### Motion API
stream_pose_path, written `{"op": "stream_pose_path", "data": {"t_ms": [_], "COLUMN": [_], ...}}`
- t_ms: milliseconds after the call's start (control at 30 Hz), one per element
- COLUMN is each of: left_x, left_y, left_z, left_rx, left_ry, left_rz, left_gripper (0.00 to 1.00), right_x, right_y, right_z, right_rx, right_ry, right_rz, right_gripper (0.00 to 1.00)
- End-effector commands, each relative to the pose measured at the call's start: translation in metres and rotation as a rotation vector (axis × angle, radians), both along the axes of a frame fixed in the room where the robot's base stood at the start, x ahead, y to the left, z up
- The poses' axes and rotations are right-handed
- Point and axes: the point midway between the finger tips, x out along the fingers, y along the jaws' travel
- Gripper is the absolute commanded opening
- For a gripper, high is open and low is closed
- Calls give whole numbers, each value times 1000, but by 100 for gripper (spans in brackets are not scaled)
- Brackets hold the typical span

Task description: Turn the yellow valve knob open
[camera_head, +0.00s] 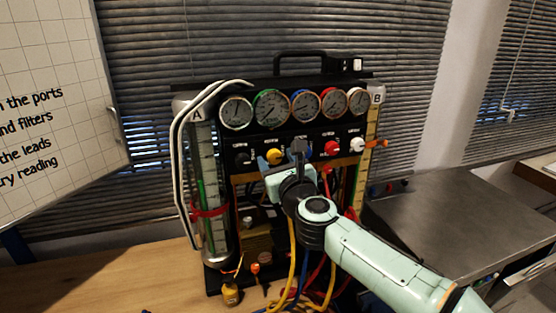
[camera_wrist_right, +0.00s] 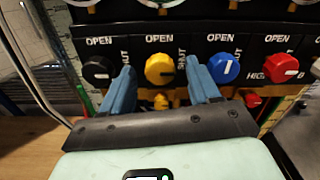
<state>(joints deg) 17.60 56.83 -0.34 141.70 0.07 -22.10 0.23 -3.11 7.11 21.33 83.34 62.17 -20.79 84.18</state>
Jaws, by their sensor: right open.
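The yellow valve knob (camera_wrist_right: 158,70) is on the black panel, with OPEN printed above it and SHUT to its right. Its dark pointer mark points right, toward SHUT. In the head view the yellow knob (camera_head: 274,157) shows just left of my right gripper (camera_head: 286,162). In the wrist view the blue fingers of my right gripper (camera_wrist_right: 160,72) are open, one on each side of the yellow knob. Gaps show between the fingers and the knob; I cannot tell how far the tips reach in depth. My left gripper is not in view.
A black knob (camera_wrist_right: 97,70) is left of the yellow one; a blue knob (camera_wrist_right: 224,67) and a red knob (camera_wrist_right: 281,68) are to its right. The right finger is close to the blue knob. Gauges (camera_head: 271,109) sit above; yellow, blue and red hoses (camera_head: 292,250) hang below.

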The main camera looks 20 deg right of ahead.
Motion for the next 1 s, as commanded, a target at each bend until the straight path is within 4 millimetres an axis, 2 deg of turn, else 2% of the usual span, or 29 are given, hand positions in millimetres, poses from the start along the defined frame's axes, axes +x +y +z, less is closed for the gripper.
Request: {"op": "stream_pose_path", "data": {"t_ms": [167,333,667,1000], "left_x": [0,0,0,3], "left_y": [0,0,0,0], "left_z": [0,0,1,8], "left_rx": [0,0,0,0], "left_ry": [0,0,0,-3], "left_rz": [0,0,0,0], "left_gripper": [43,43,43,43], "right_x": [0,0,-1,-1], "right_y": [0,0,0,1], "right_z": [0,0,0,1], "right_rx": [0,0,-29,-235], "right_ry": [0,0,-1,-9], "right_rz": [0,0,0,1], "right_gripper": [61,6,5,5]}}
